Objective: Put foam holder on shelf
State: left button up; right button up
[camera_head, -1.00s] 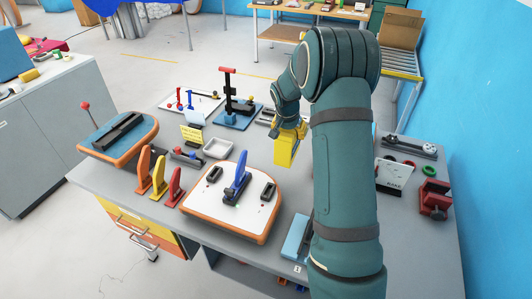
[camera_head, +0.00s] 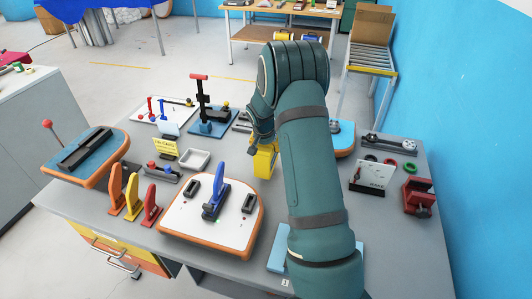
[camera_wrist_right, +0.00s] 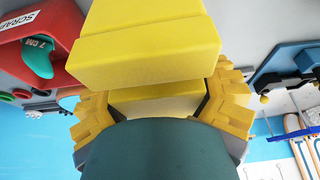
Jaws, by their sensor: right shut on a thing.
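A yellow block (camera_head: 264,160), which I take to be the foam holder, hangs from my right gripper (camera_head: 262,147) above the middle of the workbench. In the right wrist view the block (camera_wrist_right: 145,45) fills the top centre. The yellow fingers of my right gripper (camera_wrist_right: 160,104) are shut on it, one on each side. My right arm hides part of the bench behind and below it. A low wooden shelf (camera_head: 258,33) is under the far table; I cannot tell if it is the shelf meant. My left gripper is not in view.
The workbench (camera_head: 180,262) carries a white board with a blue clamp (camera_head: 215,200), orange, yellow and red stands (camera_head: 132,195), a white tray (camera_head: 195,159) and a red vise (camera_head: 418,195). A roller conveyor (camera_head: 372,60) stands at the back right. Open floor (camera_head: 110,85) lies beyond the bench.

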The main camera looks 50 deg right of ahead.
jog(key=shift+f, duration=1.6)
jog(key=shift+f, duration=0.1)
jog(key=o, duration=1.3)
jog(key=shift+c, duration=0.2)
